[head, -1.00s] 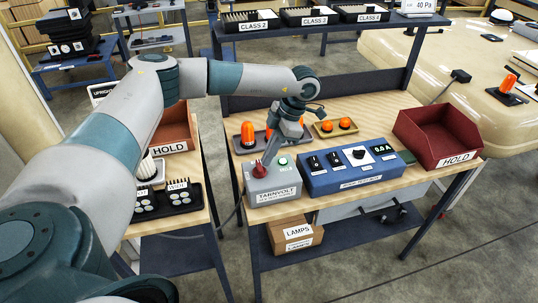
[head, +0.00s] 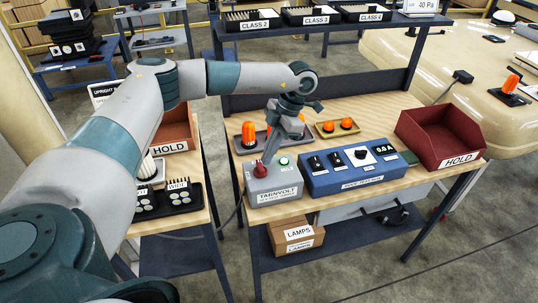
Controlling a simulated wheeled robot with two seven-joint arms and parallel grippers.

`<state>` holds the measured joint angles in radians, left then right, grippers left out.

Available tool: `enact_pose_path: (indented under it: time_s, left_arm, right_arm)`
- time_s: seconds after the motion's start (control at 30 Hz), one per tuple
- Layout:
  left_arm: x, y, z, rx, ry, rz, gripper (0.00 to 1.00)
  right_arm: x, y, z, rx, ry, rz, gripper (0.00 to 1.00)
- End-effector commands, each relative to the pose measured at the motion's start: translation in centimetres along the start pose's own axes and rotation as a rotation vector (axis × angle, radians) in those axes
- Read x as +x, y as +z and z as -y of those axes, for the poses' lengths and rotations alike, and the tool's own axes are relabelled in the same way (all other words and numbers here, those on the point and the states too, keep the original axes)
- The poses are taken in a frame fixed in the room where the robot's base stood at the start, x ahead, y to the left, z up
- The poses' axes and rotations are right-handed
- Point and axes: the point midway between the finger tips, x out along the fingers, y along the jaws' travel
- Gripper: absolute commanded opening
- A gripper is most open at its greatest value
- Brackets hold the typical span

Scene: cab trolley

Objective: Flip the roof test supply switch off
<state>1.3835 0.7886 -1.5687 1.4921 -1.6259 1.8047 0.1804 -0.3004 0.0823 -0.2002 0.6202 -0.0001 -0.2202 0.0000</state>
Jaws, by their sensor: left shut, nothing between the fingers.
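The grey TARNVOLT supply box (head: 274,184) stands at the front left of the wooden bench. It has a red switch (head: 260,169) on its top left and a green lamp (head: 284,161) that looks lit on its top right. The smaller label print is hard to read. My left gripper (head: 268,158) points down from above, shut and empty, with its tips just beside or behind the red switch. I cannot tell whether they touch it, and the switch's position is partly hidden. My right gripper is not in view.
A blue test box (head: 345,183) with black switches, a dial and a green display stands right of the supply box. A tray with orange lamps (head: 249,134) lies behind. A red HOLD bin (head: 438,143) sits at right. The overhead shelf (head: 330,27) carries class boxes.

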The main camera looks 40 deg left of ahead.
Motion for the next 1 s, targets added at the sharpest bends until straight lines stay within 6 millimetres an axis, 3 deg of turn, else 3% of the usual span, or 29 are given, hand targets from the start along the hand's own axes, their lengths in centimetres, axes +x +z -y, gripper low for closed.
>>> enact_pose_path:
  time_s: [0.33,0.5,1.0]
  left_arm:
    - [0.4,-0.3,-0.7,-0.212,-0.086,-0.002,0.00]
    - [0.5,-0.8,-1.2,-0.491,-0.198,-0.002,0.00]
    - [0.8,-2.0,-1.9,-0.902,-0.362,-0.001,0.00]
  right_arm:
    - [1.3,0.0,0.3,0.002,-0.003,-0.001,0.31]
    - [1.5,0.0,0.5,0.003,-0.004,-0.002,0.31]
    - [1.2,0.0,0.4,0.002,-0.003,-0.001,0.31]
